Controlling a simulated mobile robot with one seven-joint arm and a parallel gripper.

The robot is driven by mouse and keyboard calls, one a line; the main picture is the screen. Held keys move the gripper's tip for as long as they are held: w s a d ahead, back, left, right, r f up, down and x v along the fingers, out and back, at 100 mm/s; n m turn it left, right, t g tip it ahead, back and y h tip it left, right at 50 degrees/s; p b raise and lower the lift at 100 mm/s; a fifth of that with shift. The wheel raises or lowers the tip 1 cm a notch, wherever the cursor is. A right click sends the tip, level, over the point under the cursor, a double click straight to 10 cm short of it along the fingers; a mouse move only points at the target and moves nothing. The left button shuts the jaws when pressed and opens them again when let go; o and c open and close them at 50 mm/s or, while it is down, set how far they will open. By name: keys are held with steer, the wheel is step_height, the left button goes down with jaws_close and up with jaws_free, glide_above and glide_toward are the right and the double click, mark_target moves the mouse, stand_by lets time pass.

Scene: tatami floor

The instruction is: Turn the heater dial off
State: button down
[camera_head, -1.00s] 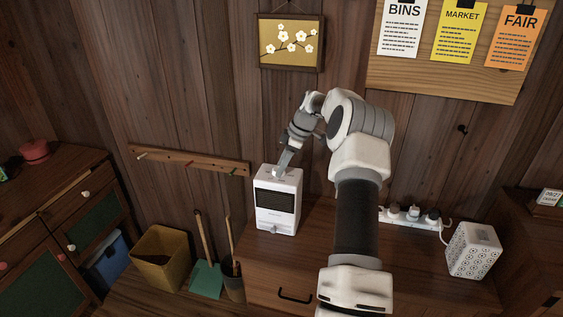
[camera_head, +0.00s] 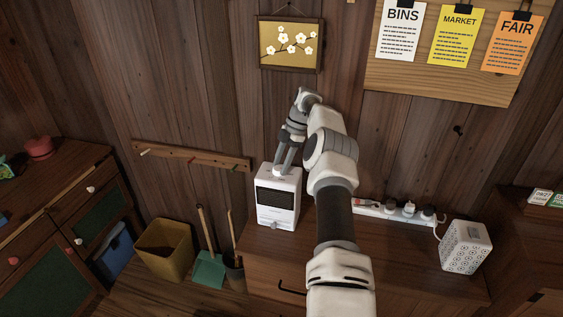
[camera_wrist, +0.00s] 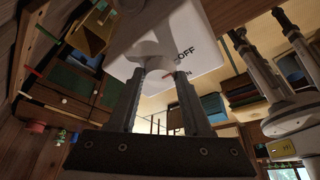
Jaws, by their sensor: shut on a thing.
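The heater (camera_head: 278,200) is a white upright box with a dark front panel, standing on the wooden cabinet against the wall. Its dial (camera_wrist: 152,50) is a white knob on the heater's top, partly hidden by my fingers. Black "OFF" lettering (camera_wrist: 185,52) shows beside the dial in the wrist view, with partly hidden lettering ending in "N" near the right finger. A small red mark shows by the dial's edge. My gripper (camera_head: 281,166) reaches down onto the top of the heater. In the wrist view my gripper (camera_wrist: 160,75) has its two fingers on either side of the dial, shut on it.
A power strip with plugs (camera_head: 408,210) and a white patterned box (camera_head: 465,247) stand right of my arm on the cabinet. A peg rail (camera_head: 190,156) is on the wall at left. A yellow bin (camera_head: 165,250) and a green dustpan (camera_head: 209,270) stand below left.

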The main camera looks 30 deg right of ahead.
steer(key=shift+f, duration=0.1)
stand_by(0.3)
steer(key=shift+c, duration=1.6)
jaws_free()
